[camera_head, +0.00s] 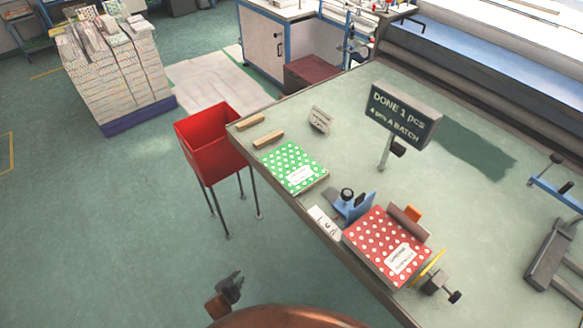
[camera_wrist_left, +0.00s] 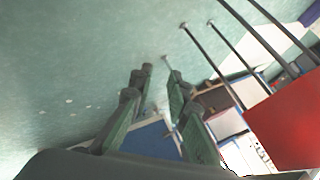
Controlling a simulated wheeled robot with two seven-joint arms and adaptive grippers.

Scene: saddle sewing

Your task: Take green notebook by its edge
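The green notebook (camera_head: 290,164) with white polka dots and a white label lies flat on the table in the head view, close to the table's left edge. My left gripper (camera_head: 232,284) is low in the head view, off the table and well apart from the notebook. In the left wrist view (camera_wrist_left: 161,82) its fingers are spread with nothing between them. The notebook does not show in the wrist view. My right gripper is not in view.
A red polka-dot notebook (camera_head: 386,245) sits in a blue fixture on the table (camera_head: 455,214). Two wooden strips (camera_head: 268,138) lie behind the green notebook. A sign (camera_head: 402,117) stands farther right. A red bin (camera_head: 211,145) on legs stands beside the table; it also shows in the wrist view (camera_wrist_left: 290,125).

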